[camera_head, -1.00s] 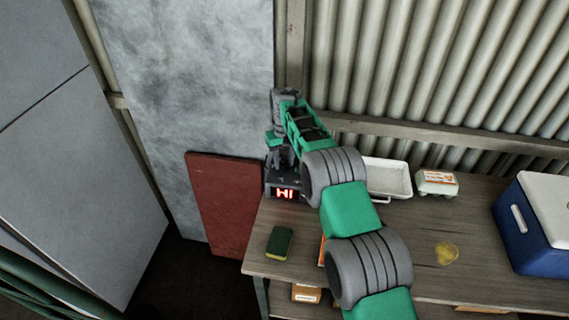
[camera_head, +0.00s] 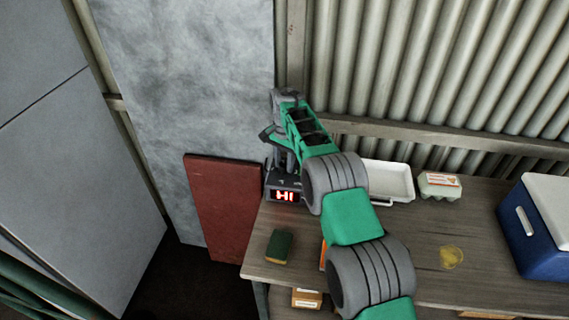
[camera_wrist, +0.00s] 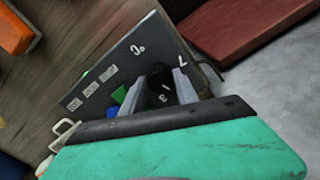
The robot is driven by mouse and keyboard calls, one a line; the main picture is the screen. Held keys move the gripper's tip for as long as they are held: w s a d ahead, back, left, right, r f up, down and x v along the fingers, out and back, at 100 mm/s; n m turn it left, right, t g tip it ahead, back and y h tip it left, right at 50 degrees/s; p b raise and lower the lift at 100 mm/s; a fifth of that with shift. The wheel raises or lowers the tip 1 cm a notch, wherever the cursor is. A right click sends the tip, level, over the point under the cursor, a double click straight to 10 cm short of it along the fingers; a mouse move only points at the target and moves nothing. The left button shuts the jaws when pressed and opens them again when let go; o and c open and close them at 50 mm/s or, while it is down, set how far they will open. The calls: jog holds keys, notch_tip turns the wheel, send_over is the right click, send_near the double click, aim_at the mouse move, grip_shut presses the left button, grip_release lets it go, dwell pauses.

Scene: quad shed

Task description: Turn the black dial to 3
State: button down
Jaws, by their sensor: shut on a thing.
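A dark grey box (camera_head: 270,194) stands at the left end of the workbench, its front display (camera_head: 284,196) lit red and reading "HI". In the wrist view its top panel (camera_wrist: 105,75) has white marks, pale labels, and a green and a blue spot. The black dial (camera_wrist: 160,86) sits on this panel, partly hidden by my gripper. My gripper (camera_wrist: 160,84) points down over the box, with one finger on each side of the dial, shut on it. White figures show around the dial, but I cannot tell which one it points at.
On the workbench (camera_head: 400,235) are a green and yellow sponge (camera_head: 279,246), a white tray (camera_head: 388,180), an egg carton (camera_head: 439,185), a yellow patch (camera_head: 451,257) and a blue cooler (camera_head: 540,230). A red board (camera_head: 222,205) leans at the left.

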aim_at(284, 164)
jog(key=m, duration=0.5)
jog(key=shift+m, duration=2.5)
jog(key=c, duration=0.9)
grip_release()
notch_tip(284, 164, up, 8)
jog(key=shift+f+b, duration=0.1)
jog(key=shift+b, duration=0.4)
